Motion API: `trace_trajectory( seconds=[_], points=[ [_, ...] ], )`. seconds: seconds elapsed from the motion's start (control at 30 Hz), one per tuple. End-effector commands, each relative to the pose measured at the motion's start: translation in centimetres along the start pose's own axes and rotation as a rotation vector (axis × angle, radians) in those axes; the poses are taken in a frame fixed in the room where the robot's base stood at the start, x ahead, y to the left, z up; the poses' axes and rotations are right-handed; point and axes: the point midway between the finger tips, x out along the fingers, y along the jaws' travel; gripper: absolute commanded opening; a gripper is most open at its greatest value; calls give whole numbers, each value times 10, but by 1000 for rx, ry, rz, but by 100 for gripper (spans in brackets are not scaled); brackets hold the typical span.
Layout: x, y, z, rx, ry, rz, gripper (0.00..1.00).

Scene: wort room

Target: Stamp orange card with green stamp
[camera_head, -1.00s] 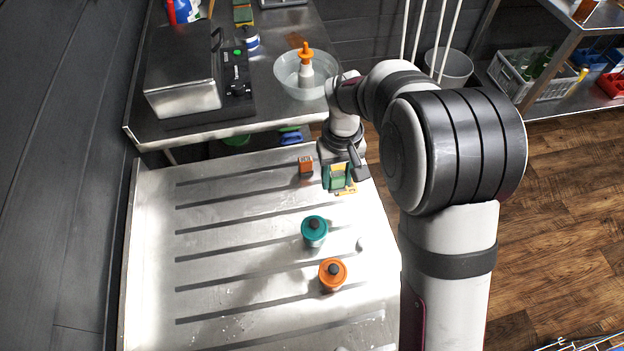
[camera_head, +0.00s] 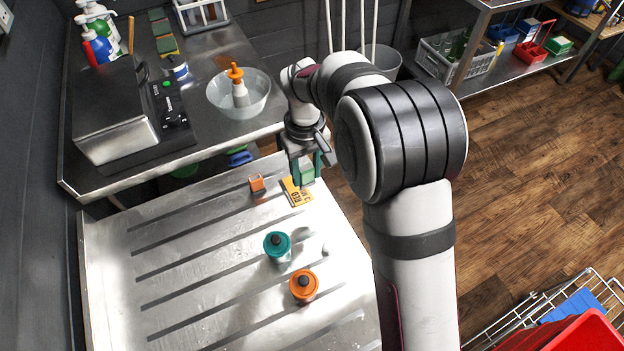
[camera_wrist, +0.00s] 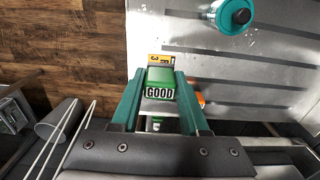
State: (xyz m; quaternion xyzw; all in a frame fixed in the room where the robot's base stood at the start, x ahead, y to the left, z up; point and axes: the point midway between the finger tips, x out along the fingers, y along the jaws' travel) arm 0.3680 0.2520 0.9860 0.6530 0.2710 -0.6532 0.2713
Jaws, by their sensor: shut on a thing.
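The orange card (camera_head: 297,192) with dark print lies flat on the ribbed metal table near its far right edge. My gripper (camera_head: 307,171) is shut on the green stamp (camera_wrist: 160,84), whose label reads GOOD in the wrist view. In the head view the gripper and stamp are at the card's far right side, partly covering it. In the wrist view the orange card (camera_wrist: 160,58) shows just beyond the stamp, its near part hidden. I cannot tell whether the stamp touches the card.
A small orange block (camera_head: 257,185) stands left of the card. A teal-lidded jar (camera_head: 277,245) and an orange-lidded jar (camera_head: 304,286) stand nearer on the ribbed table (camera_head: 180,255). A bowl with a bottle (camera_head: 238,95) is on the back counter. The table's left side is clear.

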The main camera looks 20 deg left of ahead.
Motion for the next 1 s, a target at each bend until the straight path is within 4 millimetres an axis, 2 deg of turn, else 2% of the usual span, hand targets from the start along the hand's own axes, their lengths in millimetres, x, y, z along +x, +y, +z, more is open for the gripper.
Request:
trace_trajectory(
  seconds=[0.03,0.13,0.2,0.3,0.43,0.7,0.83,1.0],
  points=[
    [6,0,-16,-1,0,0,9],
    [18,1,-46,-1,-1,0,9],
    [25,1,-62,0,-2,0,9],
    [31,0,-74,1,-1,-1,9],
    [43,0,-77,1,-2,-1,9],
    [78,0,-77,1,-1,0,9],
    [88,0,-76,2,0,-1,9],
    [91,0,-77,2,1,0,9]
  ],
)
